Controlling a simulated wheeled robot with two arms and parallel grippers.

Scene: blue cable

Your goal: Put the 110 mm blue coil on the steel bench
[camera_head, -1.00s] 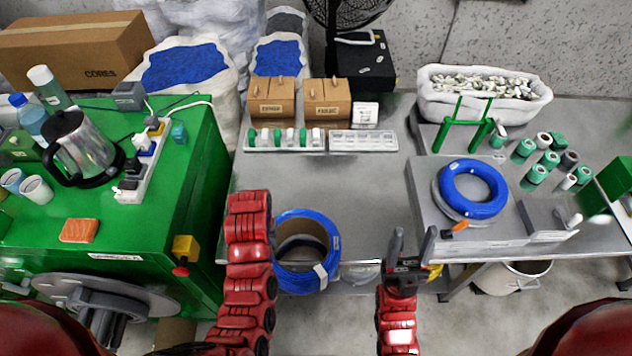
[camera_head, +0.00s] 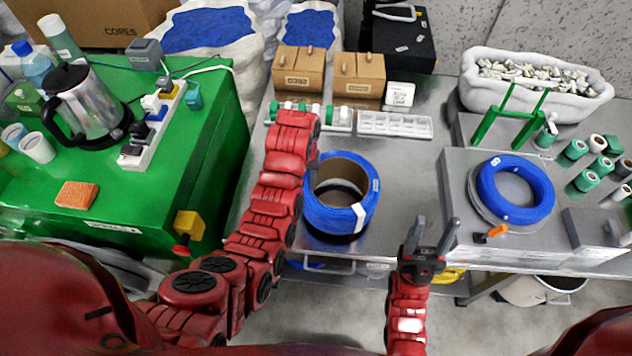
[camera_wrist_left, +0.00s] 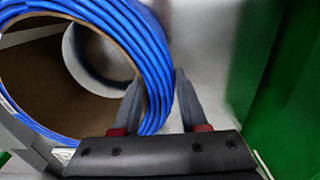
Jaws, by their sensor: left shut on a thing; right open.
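A blue coil (camera_head: 367,205) with a brown cardboard core and a white label is over the front left part of the steel bench (camera_head: 405,165). A dark shadow shows under it; I cannot tell whether it touches the bench. My left gripper is shut on the coil's wall, one finger inside and one outside, in the left wrist view (camera_wrist_left: 158,84); in the head view my arm hides its fingers. The label's size is not readable. My right gripper (camera_head: 430,236) is open and empty at the bench's front edge.
Another blue coil (camera_head: 488,185) lies on a raised steel platform (camera_head: 465,215) at right. Cardboard boxes (camera_head: 358,80) and a white tray (camera_head: 395,124) stand behind. The green cabinet (camera_head: 205,130) is at left. Something blue (camera_head: 318,266) shows below the bench edge.

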